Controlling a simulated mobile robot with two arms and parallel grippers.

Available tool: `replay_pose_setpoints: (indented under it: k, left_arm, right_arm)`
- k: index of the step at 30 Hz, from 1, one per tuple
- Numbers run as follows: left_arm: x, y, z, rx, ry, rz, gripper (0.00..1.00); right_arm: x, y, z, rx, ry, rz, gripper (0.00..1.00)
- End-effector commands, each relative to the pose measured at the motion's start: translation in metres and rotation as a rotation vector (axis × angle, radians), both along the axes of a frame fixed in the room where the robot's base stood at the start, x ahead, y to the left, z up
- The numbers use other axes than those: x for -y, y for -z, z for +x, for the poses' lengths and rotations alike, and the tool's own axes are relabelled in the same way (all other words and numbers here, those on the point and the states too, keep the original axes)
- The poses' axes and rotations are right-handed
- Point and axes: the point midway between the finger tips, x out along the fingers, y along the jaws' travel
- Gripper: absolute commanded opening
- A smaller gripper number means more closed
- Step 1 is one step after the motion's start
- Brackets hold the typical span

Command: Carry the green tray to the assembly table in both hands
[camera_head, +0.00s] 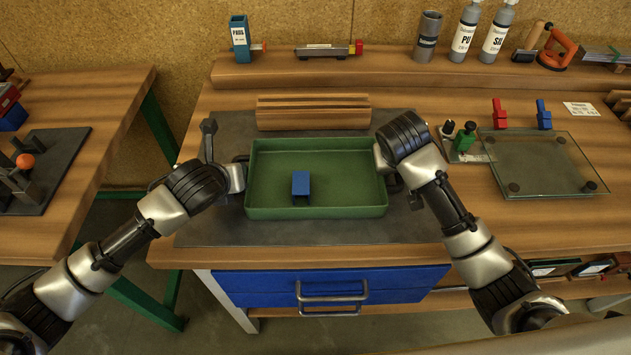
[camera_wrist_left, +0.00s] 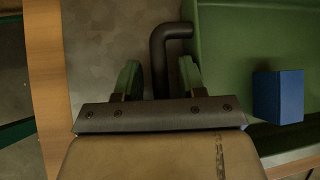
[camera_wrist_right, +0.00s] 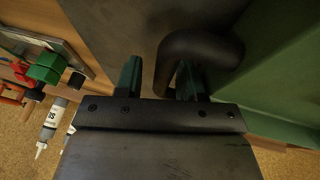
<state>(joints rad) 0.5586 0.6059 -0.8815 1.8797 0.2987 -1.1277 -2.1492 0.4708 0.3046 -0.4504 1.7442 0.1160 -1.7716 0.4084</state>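The green tray (camera_head: 268,213) rests on the dark mat of the middle workbench. A blue block (camera_head: 301,184) stands inside it, and also shows in the left wrist view (camera_wrist_left: 278,97). My left gripper (camera_wrist_left: 158,80) is at the tray's left end, its fingers apart on either side of the dark bent handle (camera_wrist_left: 172,32), with gaps visible. My right gripper (camera_wrist_right: 160,80) is at the right end, its fingers apart around the other dark handle (camera_wrist_right: 205,47). In the head view my wrists partly hide both handles.
A ribbed wooden block (camera_head: 313,112) stands just behind the tray. A glass pane (camera_head: 540,165) with dark round pads and small clamps lie to the right. Another table (camera_head: 100,95) with a dark fixture and orange ball stands left, across a gap. A blue drawer (camera_head: 335,283) is below.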

Motion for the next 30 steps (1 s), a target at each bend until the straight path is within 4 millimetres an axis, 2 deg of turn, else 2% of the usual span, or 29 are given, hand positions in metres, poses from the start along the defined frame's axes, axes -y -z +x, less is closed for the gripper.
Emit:
replay_pose_setpoints:
  k: [5,16,22,26,30]
  left_arm:
    - [0.001,-0.006,-0.005,0.003,0.005,-0.005,0.42]
    - [-0.009,-0.043,-0.042,0.004,0.004,-0.002,0.42]
    - [-0.013,-0.054,-0.054,0.001,0.001,0.0,0.42]
    - [-0.014,-0.056,-0.056,0.0,0.0,0.0,0.42]
    - [-0.014,-0.056,-0.056,0.0,0.0,0.0,0.42]
  right_arm:
    - [-0.003,0.001,-0.001,-0.002,-0.007,0.004,0.42]
    - [-0.003,0.002,-0.001,-0.004,-0.008,0.004,0.42]
    - [-0.003,0.001,-0.001,-0.004,-0.007,0.003,0.42]
    - [-0.005,-0.009,-0.004,-0.001,-0.007,0.005,0.42]
    - [-0.01,-0.03,-0.013,0.002,-0.007,0.005,0.42]
